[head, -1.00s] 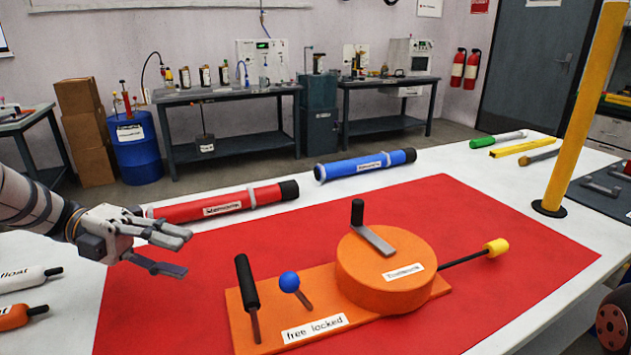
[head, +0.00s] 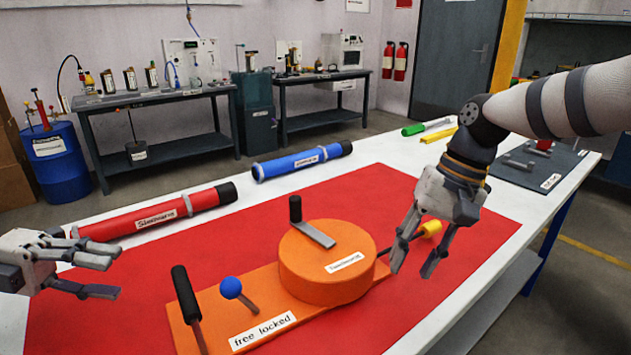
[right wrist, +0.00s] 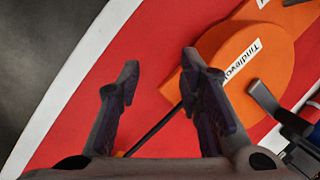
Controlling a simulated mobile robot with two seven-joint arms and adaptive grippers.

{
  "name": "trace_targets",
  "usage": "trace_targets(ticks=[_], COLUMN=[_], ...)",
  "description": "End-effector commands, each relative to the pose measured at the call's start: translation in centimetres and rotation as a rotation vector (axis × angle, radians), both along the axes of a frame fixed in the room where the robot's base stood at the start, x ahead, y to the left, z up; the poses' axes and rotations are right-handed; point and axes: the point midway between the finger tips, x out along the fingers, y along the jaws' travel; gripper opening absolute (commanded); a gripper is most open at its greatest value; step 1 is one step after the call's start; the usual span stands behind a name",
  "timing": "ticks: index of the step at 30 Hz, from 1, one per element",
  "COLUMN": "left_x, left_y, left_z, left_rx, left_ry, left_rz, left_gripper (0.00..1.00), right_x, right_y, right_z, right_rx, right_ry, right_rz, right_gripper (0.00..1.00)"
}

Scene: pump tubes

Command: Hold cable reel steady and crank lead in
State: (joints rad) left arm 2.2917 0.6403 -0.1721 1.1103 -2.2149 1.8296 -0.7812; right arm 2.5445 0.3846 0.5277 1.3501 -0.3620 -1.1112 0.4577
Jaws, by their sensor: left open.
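The orange cable reel (head: 318,285) stands on an orange base plate with a "free locked" label, on a red mat. On top is a grey crank with an upright black handle (head: 296,208). A blue-knobbed lever (head: 231,288) and a black-gripped handle (head: 186,292) stand left of the drum. A dark lead runs right from the drum to a yellow end (head: 430,229). My right gripper (head: 412,272) is open above the lead; in the right wrist view the lead (right wrist: 155,130) passes between the finger outlines. My left gripper (head: 118,271) is open and empty, left of the base.
A red tube (head: 155,215) and a blue tube (head: 302,161) lie along the table's back edge. A green-ended tube (head: 413,129) lies farther back. A dark mat with tools (head: 515,165) is at right. The red mat in front of the reel is clear.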

Motion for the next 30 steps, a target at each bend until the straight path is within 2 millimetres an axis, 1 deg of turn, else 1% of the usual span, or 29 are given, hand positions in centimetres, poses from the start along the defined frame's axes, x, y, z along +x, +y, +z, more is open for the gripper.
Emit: trace_targets(ticks=[1,2,3,6,9,12,15,17,20,23,30], left_x=[0.0,0.0,0.0,0.0,0.0,0.0,0.0,0.0,0.0,0.0,0.1], left_y=[0.0,0.0,0.0,0.0,0.0,0.0,0.0,-0.1,-0.7,-2.6,-8.3], left_z=[0.0,0.0,0.0,0.0,0.0,0.0,0.0,0.0,-0.1,-0.3,-1.3], left_rx=[0.000,0.000,0.000,0.000,0.000,0.000,0.000,0.000,-0.002,-0.002,-0.002], left_ry=[0.000,-0.001,-0.001,-0.001,0.000,0.000,0.000,0.000,-0.001,0.002,0.000], left_rz=[0.000,0.000,0.000,0.000,0.000,0.000,0.000,0.000,-0.001,-0.004,-0.003], left_gripper=[0.41,0.41,0.41,0.41,0.41,0.41,0.41,0.41,0.41,0.41,0.41], right_x=[1.9,3.0,4.3,6.5,7.5,7.9,8.0,8.0,8.0,8.0,8.0], right_y=[2.2,3.6,5.5,9.9,13.2,15.0,15.6,15.6,15.6,15.6,15.5], right_z=[1.9,3.0,4.6,8.0,10.3,11.6,12.0,12.1,12.0,12.0,12.0], right_rx=[-0.021,-0.033,-0.051,-0.092,-0.123,-0.140,-0.147,-0.147,-0.146,-0.146,-0.145], right_ry=[-0.118,-0.188,-0.280,-0.471,-0.598,-0.667,-0.690,-0.691,-0.689,-0.688,-0.686], right_rz=[0.110,0.182,0.274,0.475,0.613,0.688,0.713,0.714,0.713,0.712,0.710], right_gripper=[0.33,0.33,0.33,0.33,0.33,0.33,0.33,0.33,0.33,0.33,0.33])
